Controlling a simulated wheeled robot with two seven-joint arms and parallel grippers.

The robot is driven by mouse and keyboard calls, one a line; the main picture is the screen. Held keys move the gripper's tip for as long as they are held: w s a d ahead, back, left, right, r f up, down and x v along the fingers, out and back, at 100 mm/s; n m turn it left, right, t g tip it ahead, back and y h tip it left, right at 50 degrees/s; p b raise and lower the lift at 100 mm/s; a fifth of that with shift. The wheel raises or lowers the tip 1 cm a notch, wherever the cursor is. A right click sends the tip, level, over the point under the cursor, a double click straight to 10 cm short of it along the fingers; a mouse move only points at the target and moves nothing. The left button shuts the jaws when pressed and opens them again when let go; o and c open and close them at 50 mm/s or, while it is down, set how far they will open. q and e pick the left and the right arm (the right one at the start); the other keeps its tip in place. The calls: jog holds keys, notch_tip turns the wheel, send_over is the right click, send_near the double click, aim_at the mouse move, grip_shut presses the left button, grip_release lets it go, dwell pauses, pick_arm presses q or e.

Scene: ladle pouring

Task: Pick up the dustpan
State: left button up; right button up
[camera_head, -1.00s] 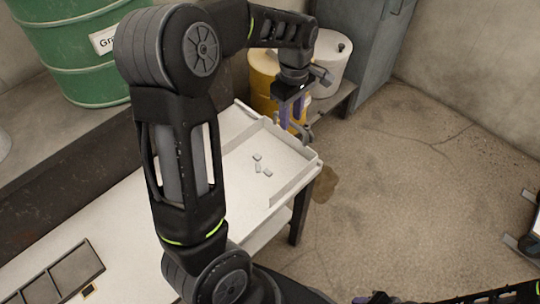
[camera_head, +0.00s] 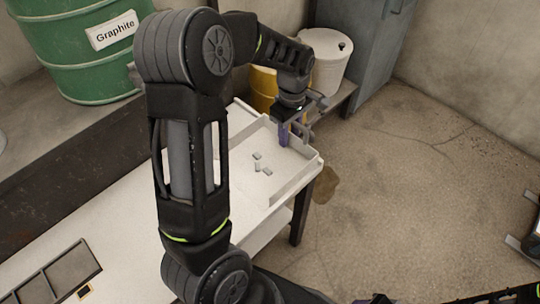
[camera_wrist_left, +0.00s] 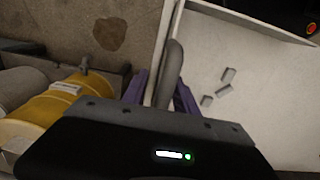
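The dustpan seems to be the white walled tray (camera_head: 293,184) at the far end of the white table, with several small grey pieces (camera_head: 262,163) lying in it. In the left wrist view, a rounded grey handle (camera_wrist_left: 174,65) stands at the white wall of the tray (camera_wrist_left: 154,55). My left gripper (camera_head: 294,135) is low over the tray's far wall. Its purple fingers (camera_wrist_left: 160,88) are apart, one on each side of the handle, with a gap visible. Contact with the handle cannot be told.
A yellow drum (camera_head: 263,88) and a white lidded bucket (camera_head: 326,60) stand behind the tray. A green graphite drum (camera_head: 85,60) is at the back left. A compartmented grey tray (camera_head: 60,272) lies on the near table. The floor to the right is mostly clear.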

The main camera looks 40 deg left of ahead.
dwell(0.6)
pick_arm(q)
grip_shut()
dwell(1.2)
